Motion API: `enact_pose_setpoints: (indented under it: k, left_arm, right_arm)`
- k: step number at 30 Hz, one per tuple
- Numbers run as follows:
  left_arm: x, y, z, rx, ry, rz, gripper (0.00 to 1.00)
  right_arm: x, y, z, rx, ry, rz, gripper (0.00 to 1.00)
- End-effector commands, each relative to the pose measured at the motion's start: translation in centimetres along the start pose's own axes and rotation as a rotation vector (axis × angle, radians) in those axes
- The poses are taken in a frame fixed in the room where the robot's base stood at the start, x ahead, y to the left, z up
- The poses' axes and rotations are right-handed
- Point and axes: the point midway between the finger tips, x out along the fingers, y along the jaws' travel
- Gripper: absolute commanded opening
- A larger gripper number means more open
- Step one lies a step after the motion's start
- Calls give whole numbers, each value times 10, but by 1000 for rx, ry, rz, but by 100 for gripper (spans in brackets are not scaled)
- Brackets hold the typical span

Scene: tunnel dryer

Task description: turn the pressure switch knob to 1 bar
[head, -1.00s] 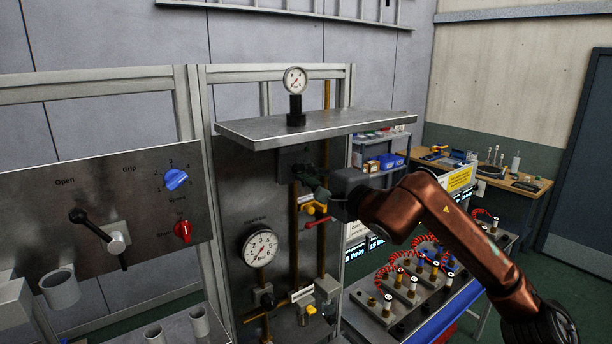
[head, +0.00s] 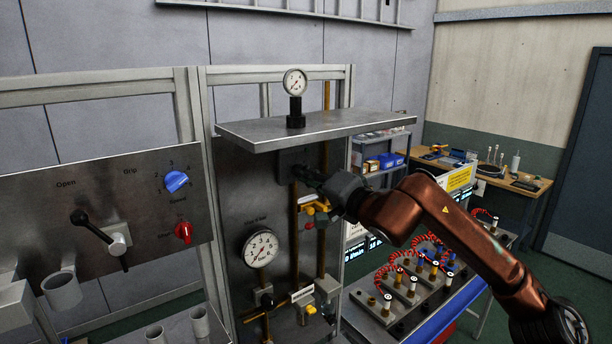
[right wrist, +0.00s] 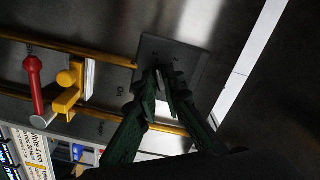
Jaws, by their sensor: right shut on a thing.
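The pressure switch is a dark square plate (head: 288,160) on the metal panel under the shelf. It also shows in the right wrist view as a grey plate (right wrist: 192,62) with faint markings. My right gripper (head: 312,174) reaches it from the right. In the right wrist view the dark green fingers (right wrist: 166,78) are closed together at the plate, around the small knob, which they mostly hide. The knob's setting cannot be read. A small round gauge (head: 295,82) stands on the shelf. My left gripper is not in view.
The metal shelf (head: 320,126) juts out just above my right gripper. A yellow valve handle (head: 308,207) and a red one (right wrist: 34,82) sit close by on brass pipes. A larger gauge (head: 261,249) is lower left. A bench (head: 420,290) with red coiled hoses stands at the right.

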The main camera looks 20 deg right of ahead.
Motion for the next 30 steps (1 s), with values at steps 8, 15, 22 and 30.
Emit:
enact_pose_setpoints:
  k: [8, 15, 22, 30]
  left_arm:
    - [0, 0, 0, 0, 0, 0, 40]
    - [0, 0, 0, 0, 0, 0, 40]
    - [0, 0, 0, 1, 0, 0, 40]
    - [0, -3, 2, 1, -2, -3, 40]
  right_arm:
    - [0, 2, 2, -7, -2, 3, 0]
    - [0, 2, 2, -6, -2, 3, 15]
    - [0, 1, 1, -5, -1, 2, 26]
    - [-4, 1, 0, -6, 0, 1, 26]
